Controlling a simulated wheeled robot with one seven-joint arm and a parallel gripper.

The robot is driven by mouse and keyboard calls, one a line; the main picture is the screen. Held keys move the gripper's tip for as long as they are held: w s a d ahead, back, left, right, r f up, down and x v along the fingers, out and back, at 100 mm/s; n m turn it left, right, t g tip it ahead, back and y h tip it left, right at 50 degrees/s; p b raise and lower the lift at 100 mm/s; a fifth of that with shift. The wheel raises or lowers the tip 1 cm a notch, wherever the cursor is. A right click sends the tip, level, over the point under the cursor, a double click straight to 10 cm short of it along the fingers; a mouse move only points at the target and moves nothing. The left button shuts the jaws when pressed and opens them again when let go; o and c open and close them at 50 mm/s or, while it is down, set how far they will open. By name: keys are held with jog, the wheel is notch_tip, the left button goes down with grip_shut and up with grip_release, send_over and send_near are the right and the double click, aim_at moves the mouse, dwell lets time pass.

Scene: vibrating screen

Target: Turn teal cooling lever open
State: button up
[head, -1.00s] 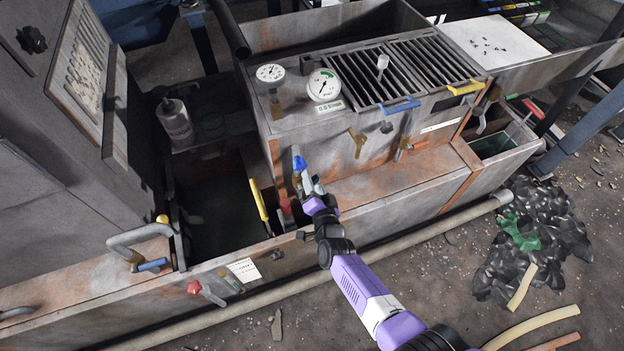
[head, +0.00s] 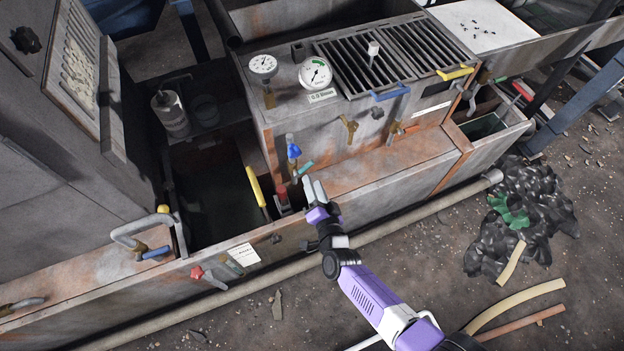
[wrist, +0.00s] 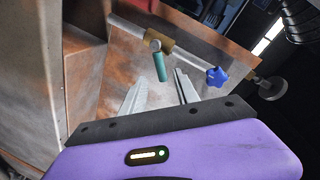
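The teal cooling lever (wrist: 160,67) shows in the wrist view as a short teal handle hanging slightly tilted from a brass valve body (wrist: 158,41) on a grey pipe. In the head view a small teal bit of it (head: 305,168) shows just beyond my fingertips. My gripper (head: 314,188) is open, with nothing seen between its fingers. In the wrist view its two fingers (wrist: 160,92) point toward the lever, whose lower end lies just beyond the gap between them. They appear apart from the lever.
A blue star knob (wrist: 217,76) sits on the pipe right of the lever; it also shows in the head view (head: 293,151). A yellow handle (head: 257,187) and a red-topped valve (head: 282,197) stand to the left. The rusty ledge (head: 370,167) extends right.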

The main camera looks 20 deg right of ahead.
aim_at(303, 169)
jog(key=shift+c, duration=0.5)
